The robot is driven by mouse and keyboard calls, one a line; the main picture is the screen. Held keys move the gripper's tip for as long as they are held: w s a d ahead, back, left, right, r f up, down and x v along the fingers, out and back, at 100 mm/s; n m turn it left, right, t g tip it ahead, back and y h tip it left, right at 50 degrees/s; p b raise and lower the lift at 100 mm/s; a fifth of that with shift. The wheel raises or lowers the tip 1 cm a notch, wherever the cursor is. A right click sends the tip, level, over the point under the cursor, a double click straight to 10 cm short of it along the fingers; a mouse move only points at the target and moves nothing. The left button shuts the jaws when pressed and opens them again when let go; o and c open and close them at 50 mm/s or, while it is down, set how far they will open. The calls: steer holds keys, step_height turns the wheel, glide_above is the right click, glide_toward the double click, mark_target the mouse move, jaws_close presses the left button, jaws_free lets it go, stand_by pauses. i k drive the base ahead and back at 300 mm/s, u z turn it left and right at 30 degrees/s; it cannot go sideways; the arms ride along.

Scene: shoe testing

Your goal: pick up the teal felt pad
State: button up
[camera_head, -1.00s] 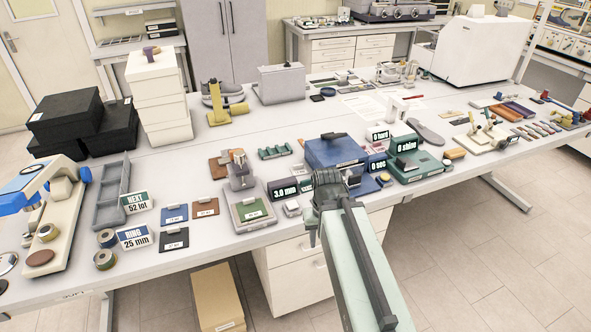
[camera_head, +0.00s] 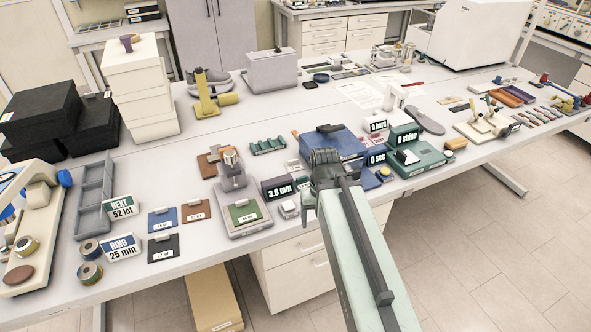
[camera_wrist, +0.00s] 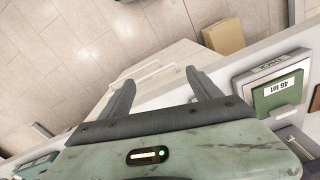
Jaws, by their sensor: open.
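The teal felt pad appears as a green square pad (camera_head: 243,213) with a white label, lying on the grey base plate of a small gauge near the table's front edge. In the wrist view the pad (camera_wrist: 268,104) is at the right, with its label upside down. My gripper (camera_head: 324,157) is to the right of the pad in the head view, near the front edge by the blue box. In the wrist view my gripper (camera_wrist: 160,77) is open and empty, with floor and white drawers beyond its fingers. The pad is outside the jaws.
The gauge (camera_head: 232,172) rises behind the pad. A "3.0 mm" display (camera_head: 278,188) stands right of it. Blue (camera_head: 161,220), brown (camera_head: 196,210) and black (camera_head: 163,249) labelled pads lie to the left. The blue box (camera_head: 334,146) is behind my gripper.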

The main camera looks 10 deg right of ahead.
mark_target(301, 182)
steer(key=u, duration=0.2)
steer(key=k, duration=0.85)
steer(key=z, duration=0.25)
steer(key=i, duration=0.5)
steer(key=u, duration=0.05)
